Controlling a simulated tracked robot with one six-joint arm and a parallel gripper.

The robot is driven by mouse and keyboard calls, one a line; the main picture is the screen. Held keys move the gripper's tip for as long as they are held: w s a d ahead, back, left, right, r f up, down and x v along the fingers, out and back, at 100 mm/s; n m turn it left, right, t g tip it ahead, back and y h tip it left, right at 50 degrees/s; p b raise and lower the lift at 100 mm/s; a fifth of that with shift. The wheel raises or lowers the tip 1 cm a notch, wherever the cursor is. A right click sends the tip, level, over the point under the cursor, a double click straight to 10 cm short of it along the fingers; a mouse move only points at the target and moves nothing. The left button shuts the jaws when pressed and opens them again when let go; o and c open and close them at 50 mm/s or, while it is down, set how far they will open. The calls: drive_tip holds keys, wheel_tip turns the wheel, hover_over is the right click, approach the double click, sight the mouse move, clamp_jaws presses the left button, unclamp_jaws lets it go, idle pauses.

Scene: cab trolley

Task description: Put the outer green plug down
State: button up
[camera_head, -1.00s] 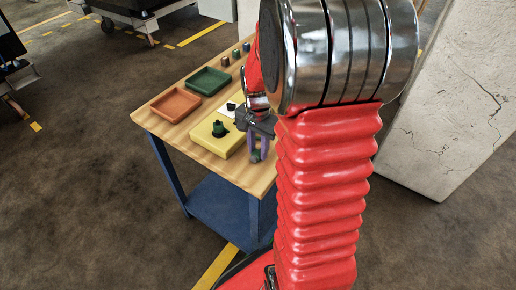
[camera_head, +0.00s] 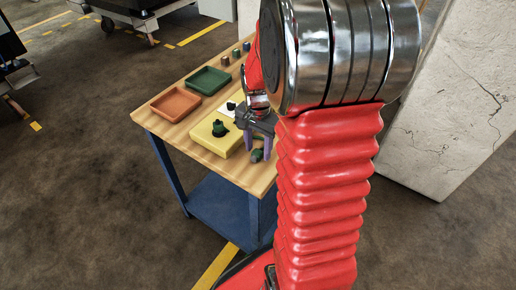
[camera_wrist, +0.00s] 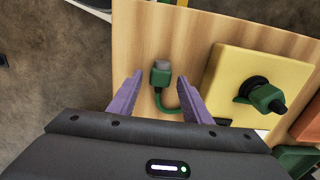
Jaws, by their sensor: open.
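The outer green plug (camera_wrist: 161,76) lies on the wooden table top, with its grey end away from my gripper and a green cable curving from it to the right. It also shows in the head view (camera_head: 256,155), low near the table's front edge. My gripper (camera_wrist: 160,84) is open, its two purple fingers one on each side of the plug with a visible gap to each. In the head view my gripper (camera_head: 259,143) is partly hidden by my arm. Another green plug (camera_wrist: 267,97) sits in a black socket on the yellow box (camera_wrist: 240,65).
The wooden table (camera_head: 175,135) also bears an orange tray (camera_head: 157,111), a green tray (camera_head: 189,84) and several small cylinders at the back. The table's edge is close to the plug. A concrete block (camera_head: 445,115) stands to the right.

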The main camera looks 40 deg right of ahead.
sight(258, 152)
wheel_tip(258, 152, up, 12)
idle(0.5)
drive_tip(key=shift+f, duration=0.1)
idle(0.4)
drive_tip(key=s+a+r+n+t, duration=0.2)
drive_tip(key=s+a+n, duration=0.4)
drive_tip(key=a, duration=0.3)
drive_tip(key=s+a+r+n+t, duration=0.3)
drive_tip(key=s+a+r+n, duration=0.1)
drive_tip(key=a+n, duration=0.4)
drive_tip(key=shift+s+a+t, duration=0.3)
drive_tip(key=shift+s+a, duration=0.55)
drive_tip(key=shift+a, duration=0.3)
drive_tip(key=shift+o, duration=0.3)
